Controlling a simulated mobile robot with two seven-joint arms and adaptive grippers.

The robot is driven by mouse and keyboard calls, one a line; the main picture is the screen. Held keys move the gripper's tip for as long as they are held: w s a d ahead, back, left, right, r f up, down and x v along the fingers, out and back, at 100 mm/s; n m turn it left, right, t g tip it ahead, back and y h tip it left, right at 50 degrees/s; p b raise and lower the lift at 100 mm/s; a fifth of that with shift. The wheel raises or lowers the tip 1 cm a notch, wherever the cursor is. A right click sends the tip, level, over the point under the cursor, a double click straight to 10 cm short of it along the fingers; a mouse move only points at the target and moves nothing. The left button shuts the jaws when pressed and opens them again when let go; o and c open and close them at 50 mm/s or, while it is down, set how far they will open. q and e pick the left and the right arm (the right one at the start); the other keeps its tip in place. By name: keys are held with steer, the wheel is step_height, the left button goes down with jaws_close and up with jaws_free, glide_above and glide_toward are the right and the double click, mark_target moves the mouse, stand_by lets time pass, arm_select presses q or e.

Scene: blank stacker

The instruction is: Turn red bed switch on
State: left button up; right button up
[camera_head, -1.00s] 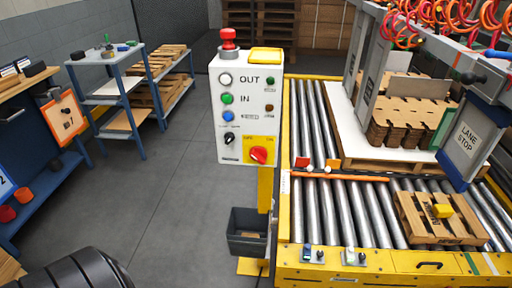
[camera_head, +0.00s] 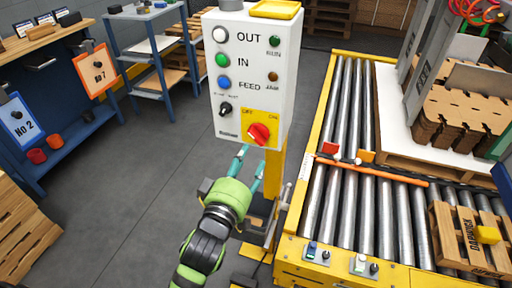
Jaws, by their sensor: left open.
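The red bed switch (camera_head: 259,133) is a red rotary knob on a yellow plate at the lower right of the white control box (camera_head: 228,97). The plate has small lettering to the upper left and upper right of the knob. The knob sits at a slant; I cannot tell its setting. My left gripper (camera_head: 251,165), green with teal fingers, is open and empty just below the box. Its fingers point up towards the knob and appear apart from it. My right gripper is out of view.
A black knob (camera_head: 225,109) and white, green and blue buttons sit left of the switch. A yellow post (camera_head: 274,172) carries the box. The roller conveyor (camera_head: 345,205) with pallets stands at right. Blue shelving (camera_head: 125,70) is at back left.

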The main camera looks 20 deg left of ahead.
mark_target(258, 141)
arm_select(q)
steer(key=w+p, duration=0.1)
steer(key=w, duration=0.4)
steer(key=shift+w+d+r, duration=0.1)
steer(key=shift+w, duration=0.85)
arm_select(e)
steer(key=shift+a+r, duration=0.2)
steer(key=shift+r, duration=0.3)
arm_select(q)
steer(key=shift+c, duration=0.4)
steer(key=c, duration=0.7)
jaws_close()
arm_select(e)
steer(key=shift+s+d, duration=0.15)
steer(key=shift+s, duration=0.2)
